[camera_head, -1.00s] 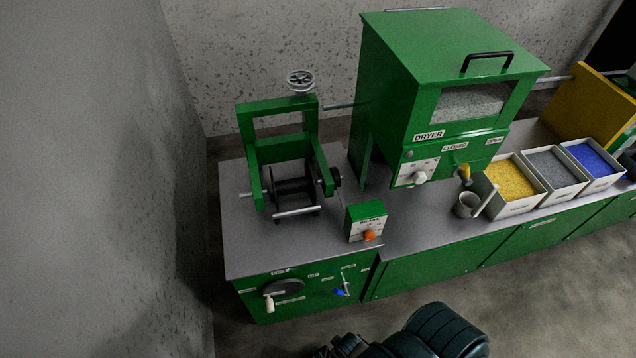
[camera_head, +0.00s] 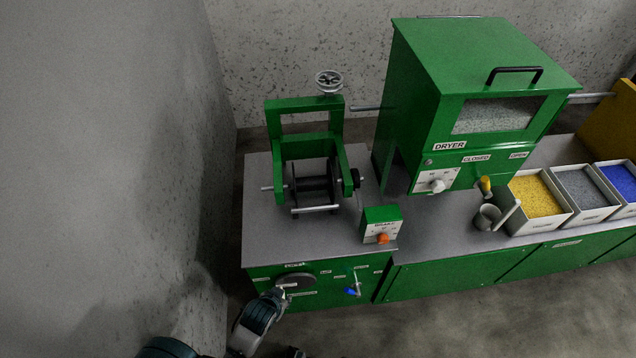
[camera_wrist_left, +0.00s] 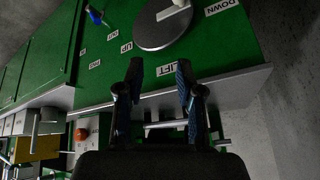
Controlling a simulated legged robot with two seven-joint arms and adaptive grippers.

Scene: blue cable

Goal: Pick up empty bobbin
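A black bobbin (camera_head: 315,185) sits in the green winder frame (camera_head: 305,107) on the grey bench top, and no cable is clearly visible on it. My left gripper (camera_head: 277,294) is in front of the bench's green front panel, by the round grey lift disc (camera_head: 300,280). In the left wrist view my left gripper (camera_wrist_left: 160,72) has its two fingers apart with nothing between them. The disc (camera_wrist_left: 160,28) and its pale handle (camera_wrist_left: 180,4) lie just beyond the fingertips. My right gripper is not seen.
A small green control box (camera_head: 381,224) with an orange knob stands right of the winder. A blue-tipped lever (camera_head: 353,290) is on the front panel. The green dryer (camera_head: 470,90), a grey cup (camera_head: 487,217) and pellet trays (camera_head: 540,199) stand further right. A wall bounds the left.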

